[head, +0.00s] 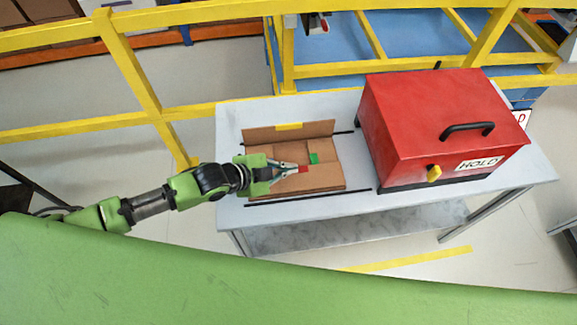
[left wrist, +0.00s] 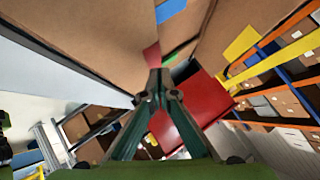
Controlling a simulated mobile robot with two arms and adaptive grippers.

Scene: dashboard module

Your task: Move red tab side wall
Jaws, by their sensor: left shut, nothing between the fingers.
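A brown cardboard box (head: 328,178) lies on the table with its back wall (head: 310,132) standing up, a yellow tab (head: 289,126) on that wall's top edge. A red tab (head: 304,169) and a green tab (head: 314,158) show inside the box. My left gripper (head: 295,169) reaches in from the left, its fingertips shut and empty right beside the red tab. In the left wrist view, the shut fingertips (left wrist: 158,72) are just below the red tab (left wrist: 152,56); whether they touch it I cannot tell. A blue tab (left wrist: 171,9) shows there too. My right gripper is not in view.
A red case (head: 430,125) with a black handle and a HOLD label stands right of the box on the grey table (head: 240,208). Dark strips (head: 310,197) lie along the box's front and back. A yellow railing (head: 130,65) runs behind. The table's left end is clear.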

